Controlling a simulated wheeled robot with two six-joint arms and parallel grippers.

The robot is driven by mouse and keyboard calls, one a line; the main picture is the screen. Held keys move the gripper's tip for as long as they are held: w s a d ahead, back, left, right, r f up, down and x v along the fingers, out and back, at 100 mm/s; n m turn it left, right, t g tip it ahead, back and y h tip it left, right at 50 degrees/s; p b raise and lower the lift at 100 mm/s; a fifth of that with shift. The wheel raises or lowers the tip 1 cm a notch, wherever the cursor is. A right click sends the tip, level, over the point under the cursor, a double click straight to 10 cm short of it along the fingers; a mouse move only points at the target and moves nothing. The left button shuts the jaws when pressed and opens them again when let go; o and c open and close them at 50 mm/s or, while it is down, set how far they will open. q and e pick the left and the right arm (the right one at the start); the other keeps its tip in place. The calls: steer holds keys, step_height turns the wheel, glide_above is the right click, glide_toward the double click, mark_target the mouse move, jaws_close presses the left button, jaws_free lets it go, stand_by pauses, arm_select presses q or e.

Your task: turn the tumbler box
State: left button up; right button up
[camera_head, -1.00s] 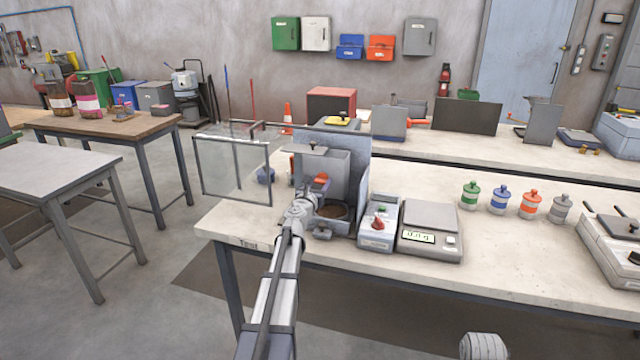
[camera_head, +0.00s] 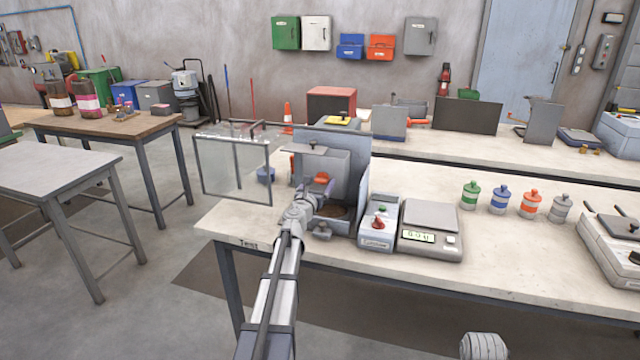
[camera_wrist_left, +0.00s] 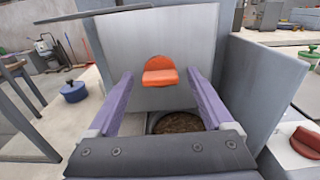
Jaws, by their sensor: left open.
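The tumbler box (camera_head: 338,165) is a grey box in an open-fronted grey housing on the test bench. Its orange tab handle (camera_head: 321,178) sticks out of the front; in the left wrist view the box's flat grey face (camera_wrist_left: 125,50) fills the middle, with the orange tab (camera_wrist_left: 160,72) upright on it. My left gripper (camera_wrist_left: 162,82) is open, with its two purple fingers on either side of the tab and a gap to each. In the head view my left gripper (camera_head: 316,192) is in front of the box and partly hides it.
A round container of brown material (camera_wrist_left: 178,122) sits below the box. A clear guard panel (camera_head: 232,170) stands open at left. A control unit with a red knob (camera_head: 378,224) and a scale (camera_head: 430,228) stand at right. A blue pot (camera_wrist_left: 74,91) is beyond the left finger.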

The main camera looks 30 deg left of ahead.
arm_select(q)
steer(key=v, duration=0.7)
stand_by(0.3)
